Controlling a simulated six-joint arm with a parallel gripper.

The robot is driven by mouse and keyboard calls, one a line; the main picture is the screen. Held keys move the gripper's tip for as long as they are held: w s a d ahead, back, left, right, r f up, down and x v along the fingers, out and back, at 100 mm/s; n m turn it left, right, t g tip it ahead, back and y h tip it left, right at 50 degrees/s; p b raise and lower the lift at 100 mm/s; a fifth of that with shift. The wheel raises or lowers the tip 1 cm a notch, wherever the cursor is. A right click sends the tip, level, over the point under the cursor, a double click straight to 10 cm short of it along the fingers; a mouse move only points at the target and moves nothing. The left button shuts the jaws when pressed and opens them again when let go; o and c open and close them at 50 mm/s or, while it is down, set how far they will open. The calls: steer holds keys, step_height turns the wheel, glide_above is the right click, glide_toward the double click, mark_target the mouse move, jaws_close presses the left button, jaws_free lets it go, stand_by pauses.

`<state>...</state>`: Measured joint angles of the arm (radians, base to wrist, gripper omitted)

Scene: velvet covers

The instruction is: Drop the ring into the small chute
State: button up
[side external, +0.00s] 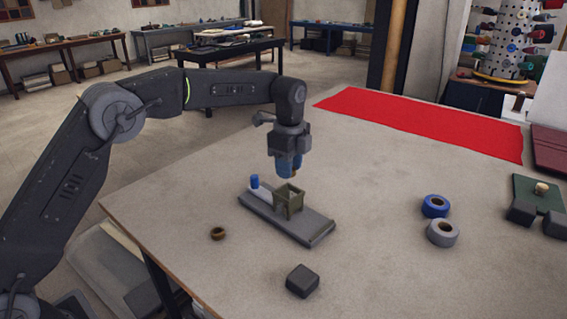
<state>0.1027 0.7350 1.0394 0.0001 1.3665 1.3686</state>
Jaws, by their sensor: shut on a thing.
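My gripper (293,170) points down over the work and is shut on a small orange-brown thing (295,174), which I take to be the ring; the fingers hide most of it. Just below it is the small chute (288,202), an olive-green, open-topped square box on a long grey base (313,232). The held thing appears above the chute's opening, near its back edge; I cannot tell the exact gap or alignment.
A small brown ring-shaped piece (217,233) and a dark block (302,281) lie in front. Blue (435,206) and grey (442,233) rolls are at right, with red cloth (420,124) behind.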

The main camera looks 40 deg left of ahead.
steer(key=shift+f, duration=2.3)
steer(key=o, duration=1)
steer(key=shift+c, duration=0.2)
steer(key=shift+r, duration=2.95)
